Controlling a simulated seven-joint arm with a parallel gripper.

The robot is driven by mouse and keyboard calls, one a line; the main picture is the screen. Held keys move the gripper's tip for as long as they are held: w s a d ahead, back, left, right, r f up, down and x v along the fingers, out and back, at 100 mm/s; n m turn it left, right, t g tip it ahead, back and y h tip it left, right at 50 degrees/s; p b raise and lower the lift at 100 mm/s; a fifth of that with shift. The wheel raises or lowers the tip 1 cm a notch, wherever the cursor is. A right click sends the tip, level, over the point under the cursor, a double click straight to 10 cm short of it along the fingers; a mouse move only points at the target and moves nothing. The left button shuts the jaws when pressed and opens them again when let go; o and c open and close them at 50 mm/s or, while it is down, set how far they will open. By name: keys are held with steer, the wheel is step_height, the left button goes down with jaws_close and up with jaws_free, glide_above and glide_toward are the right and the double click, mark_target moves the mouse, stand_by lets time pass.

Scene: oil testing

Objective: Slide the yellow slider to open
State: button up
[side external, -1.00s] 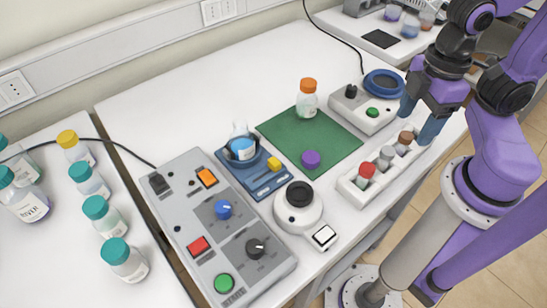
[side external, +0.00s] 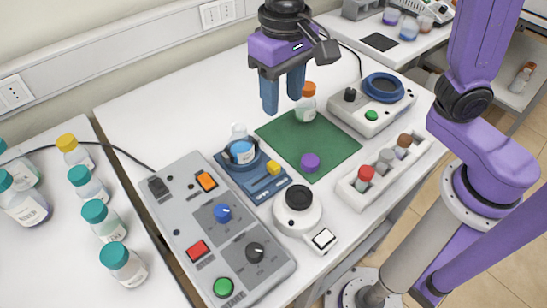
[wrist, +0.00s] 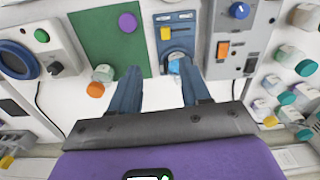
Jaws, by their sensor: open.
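The yellow slider (side external: 273,167) sits on a blue device (side external: 262,190) in the middle of the table, beside slots in its top face. A small flask with blue contents (side external: 242,151) stands in the round holder at the far end of that device. In the wrist view the yellow slider (wrist: 166,33) is at the top, with the blue device (wrist: 178,21) around it. My gripper (side external: 283,108) is open and empty, well above the table behind the device. In the wrist view its fingers (wrist: 162,77) point toward the device, with the flask just beyond and between the tips.
A grey control panel (side external: 190,225) with buttons and knobs lies left of the device. A green mat (side external: 335,150) with a purple cap and an orange-capped bottle lies right. A white round instrument (side external: 290,222) is in front, and a vial rack (side external: 350,198) stands right.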

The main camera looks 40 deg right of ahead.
steer(key=a, duration=0.1)
glide_toward(273, 164)
steer(key=shift+m, duration=0.4)
step_height(273, 164, down, 9)
steer(key=shift+r, duration=0.2)
jaws_close()
